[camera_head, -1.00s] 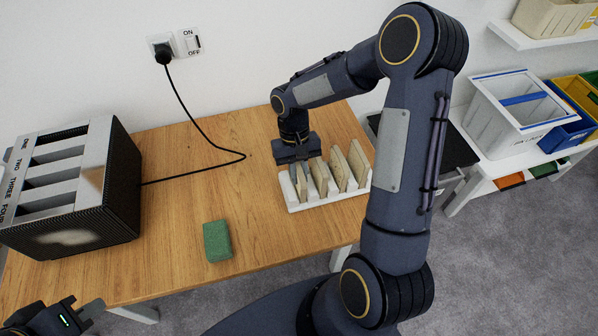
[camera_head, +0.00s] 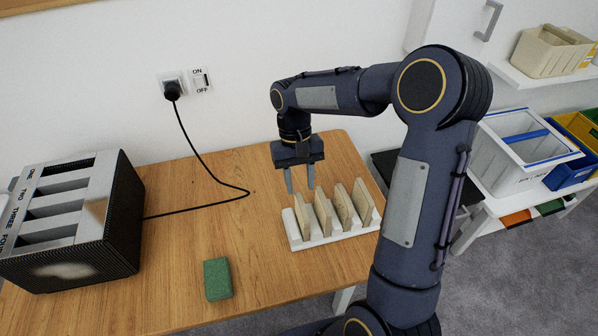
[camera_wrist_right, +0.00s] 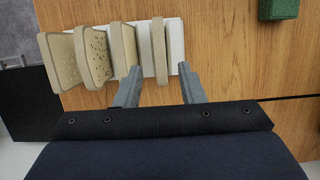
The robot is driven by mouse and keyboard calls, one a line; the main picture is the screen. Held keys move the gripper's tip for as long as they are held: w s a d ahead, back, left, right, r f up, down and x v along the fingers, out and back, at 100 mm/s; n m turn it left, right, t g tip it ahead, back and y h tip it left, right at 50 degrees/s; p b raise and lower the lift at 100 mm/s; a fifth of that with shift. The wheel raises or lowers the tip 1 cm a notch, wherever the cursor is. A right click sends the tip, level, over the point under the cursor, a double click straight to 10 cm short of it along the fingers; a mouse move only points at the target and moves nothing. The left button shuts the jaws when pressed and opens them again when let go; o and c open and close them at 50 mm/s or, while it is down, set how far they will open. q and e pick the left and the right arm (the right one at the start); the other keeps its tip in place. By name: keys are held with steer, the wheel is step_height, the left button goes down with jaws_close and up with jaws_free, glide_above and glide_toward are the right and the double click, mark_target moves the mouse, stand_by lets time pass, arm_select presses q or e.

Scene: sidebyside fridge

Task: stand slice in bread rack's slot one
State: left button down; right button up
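The white bread rack (camera_head: 330,236) stands on the wooden table with several bread slices upright in it. The leftmost slice (camera_head: 302,214) stands near the rack's left end; it also shows in the right wrist view (camera_wrist_right: 158,40). My right gripper (camera_head: 300,188) is open and empty above that end, its fingertips just above the slice. In the right wrist view the right gripper (camera_wrist_right: 159,68) has one finger on each side of this slice, with gaps. No slot labels are readable. My left gripper is not in view.
A black and silver toaster (camera_head: 70,215) with slots labelled one to four stands at the left. A green sponge (camera_head: 217,279) lies near the table's front. A black cord (camera_head: 210,169) runs to the wall socket. A white bin (camera_head: 515,160) stands at the right.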

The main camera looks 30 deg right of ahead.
steer(key=shift+v, duration=1.15)
steer(key=shift+r, duration=0.35)
steer(key=s+a+r+t+y, duration=0.1)
steer(key=s+t, duration=0.3)
steer(key=s, duration=0.6)
steer(key=s+a+r+n+t+y, duration=0.1)
steer(key=s+a+r+t+y, duration=0.1)
steer(key=s, duration=0.7)
steer(key=a+r+t, duration=0.1)
steer(key=a+t, duration=0.1)
steer(key=shift+s+r+t, duration=0.35)
steer(key=shift+r+t, duration=0.05)
